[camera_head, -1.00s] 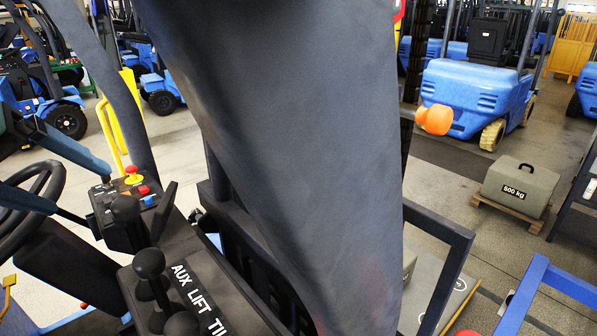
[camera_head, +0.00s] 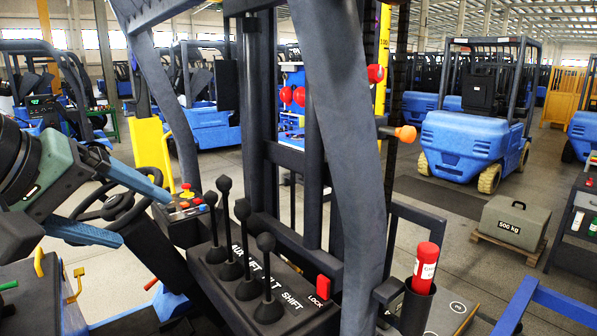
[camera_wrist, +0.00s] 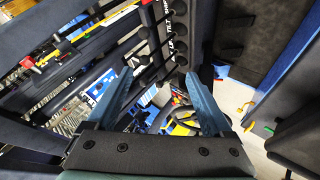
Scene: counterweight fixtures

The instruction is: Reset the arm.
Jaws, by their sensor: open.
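My gripper (camera_head: 146,218) is at the left in the head view, its two blue fingers spread and empty, over the steering wheel (camera_head: 115,212) area. The fingers also show spread in the wrist view (camera_wrist: 163,80), with nothing between them. My arm's dark and green links enter from the left edge. Several black-knobbed levers (camera_head: 242,210) stand upright on a dark console marked AUX, LIFT, TILT and SHIFT, right of my gripper and apart from it. An orange knob (camera_head: 405,133) sticks out to the right near the mast. No part is labelled as an arm.
A red LOCK piece (camera_head: 323,287) is on the console. A red cylinder (camera_head: 427,266) stands in a holder. A 500 kg block (camera_head: 513,225) rests on a pallet. Dark mast bars and a grey post crowd the middle.

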